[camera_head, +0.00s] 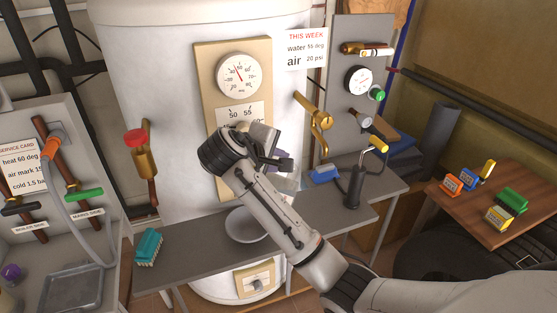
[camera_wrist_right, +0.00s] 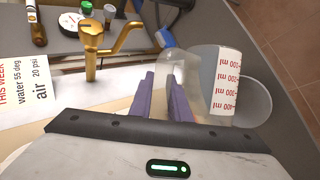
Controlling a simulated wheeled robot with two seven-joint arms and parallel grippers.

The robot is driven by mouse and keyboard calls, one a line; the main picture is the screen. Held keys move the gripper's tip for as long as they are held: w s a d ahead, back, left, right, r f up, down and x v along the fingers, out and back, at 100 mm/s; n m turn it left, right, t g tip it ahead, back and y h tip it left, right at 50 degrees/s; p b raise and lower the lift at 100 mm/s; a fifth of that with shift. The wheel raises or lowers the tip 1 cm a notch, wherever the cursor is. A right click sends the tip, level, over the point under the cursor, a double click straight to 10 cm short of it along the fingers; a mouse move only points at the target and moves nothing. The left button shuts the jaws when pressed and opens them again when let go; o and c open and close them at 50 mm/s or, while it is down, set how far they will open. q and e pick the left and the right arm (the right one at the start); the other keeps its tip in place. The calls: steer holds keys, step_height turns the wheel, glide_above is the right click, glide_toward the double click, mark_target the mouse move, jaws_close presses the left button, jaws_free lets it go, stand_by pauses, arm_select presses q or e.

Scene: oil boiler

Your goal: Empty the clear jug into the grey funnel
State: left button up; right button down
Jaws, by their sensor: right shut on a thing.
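The clear jug (camera_wrist_right: 190,75) has a white scale strip with red ml marks, seen in the right wrist view. My right gripper (camera_wrist_right: 168,82) is shut on it with its purple fingers. In the head view the gripper (camera_head: 281,160) is over the grey bench, and the jug (camera_head: 288,183) shows only partly behind my arm. The grey funnel (camera_head: 245,224), a wide round bowl, is at the bench in front of the tank, below and left of the jug. In the right wrist view the funnel (camera_wrist_right: 257,98) is partly hidden by the jug. I cannot tell how much liquid is inside.
A brass lever tap (camera_head: 314,118) sticks out from the tank near my gripper.

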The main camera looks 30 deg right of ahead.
steer(key=shift+w+a+r, duration=0.1)
steer(key=shift+w+a, duration=0.05)
steer(key=shift+w+a, duration=0.15)
steer(key=shift+h, duration=0.3)
stand_by(1.6)
steer(key=shift+w+a+n+g, duration=0.2)
steer(key=shift+w+n+g, duration=0.1)
steer(key=shift+n, duration=0.1)
steer(key=shift+a, duration=0.1)
stand_by(1.1)
steer(key=shift+w+a+g+h, duration=0.2)
steer(key=shift+g+h, duration=0.1)
steer(key=shift+h, duration=0.1)
steer(key=shift+w+a+n, duration=0.1)
steer(key=shift+w+n, duration=0.05)
steer(key=shift+n, duration=0.15)
stand_by(0.6)
steer(key=shift+w+a, duration=0.15)
stand_by(0.6)
